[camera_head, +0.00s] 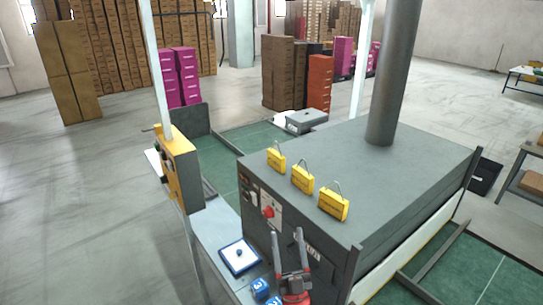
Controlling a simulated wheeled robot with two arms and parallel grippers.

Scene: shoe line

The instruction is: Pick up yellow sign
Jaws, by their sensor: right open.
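Three yellow signs with dark wire handles stand in a row along the near left edge of a grey machine's top: a far one (276,160), a middle one (302,180) and a near one (333,205). My right gripper (288,236) is at the bottom centre, its two dark fingers pointing up and spread apart with nothing between them. It is in front of the machine's control panel, below the signs and apart from them. My left gripper is out of view.
The grey machine (400,190) has a thick pipe (394,70) rising from its top. A yellow-and-grey control box (180,168) on a post stands at left. A white-and-blue square tray (239,256) and blue numbered blocks (260,288) lie near my gripper. Stacked boxes stand far behind.

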